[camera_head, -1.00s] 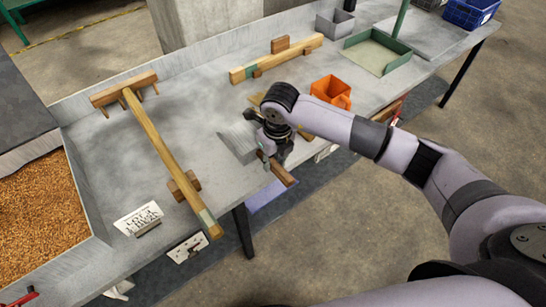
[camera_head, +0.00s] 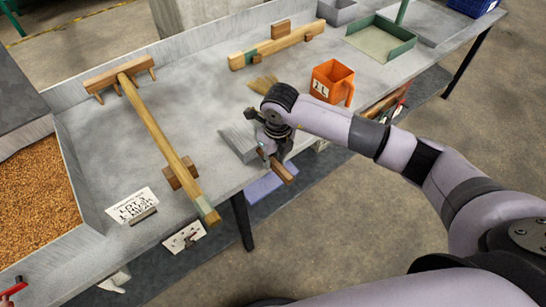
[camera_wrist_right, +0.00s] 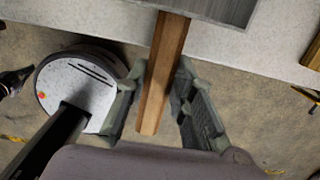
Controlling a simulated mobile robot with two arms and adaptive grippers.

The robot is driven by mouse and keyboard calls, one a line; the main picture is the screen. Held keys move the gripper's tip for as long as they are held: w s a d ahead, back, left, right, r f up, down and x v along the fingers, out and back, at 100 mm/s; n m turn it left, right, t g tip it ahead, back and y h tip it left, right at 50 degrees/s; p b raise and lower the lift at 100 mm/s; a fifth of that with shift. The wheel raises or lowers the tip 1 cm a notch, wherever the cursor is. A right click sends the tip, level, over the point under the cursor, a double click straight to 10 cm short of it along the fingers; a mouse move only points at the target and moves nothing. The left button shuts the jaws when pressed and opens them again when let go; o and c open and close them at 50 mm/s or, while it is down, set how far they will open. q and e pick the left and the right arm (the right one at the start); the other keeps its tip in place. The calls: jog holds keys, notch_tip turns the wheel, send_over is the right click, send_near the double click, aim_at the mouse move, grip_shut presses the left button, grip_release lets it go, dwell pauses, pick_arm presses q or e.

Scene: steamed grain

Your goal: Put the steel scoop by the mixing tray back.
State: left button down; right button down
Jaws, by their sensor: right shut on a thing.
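The steel scoop has a grey metal pan (camera_head: 238,141) and a wooden handle (camera_head: 284,174). Its pan is over the table near the front edge, and the handle sticks out past that edge. My right gripper (camera_head: 270,150) is shut on the handle. In the right wrist view the handle (camera_wrist_right: 163,62) runs between the two fingers (camera_wrist_right: 160,90), with part of the metal pan (camera_wrist_right: 225,8) at the top. I cannot tell whether the pan touches the table. A grain-filled tray (camera_head: 82,195) stands at the left. My left gripper is not in view.
A wooden rake (camera_head: 150,120) lies on the grey table (camera_head: 200,90). A small brush (camera_head: 262,84) and an orange jug (camera_head: 331,82) are beyond the scoop. A green-rimmed tray (camera_head: 405,50) is farther right.

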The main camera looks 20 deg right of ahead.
jog(key=shift+f+b, duration=0.3)
jog(key=shift+b, duration=0.05)
dwell(0.4)
jog(key=c, duration=1.3)
grip_release()
jog(key=shift+s, duration=0.1)
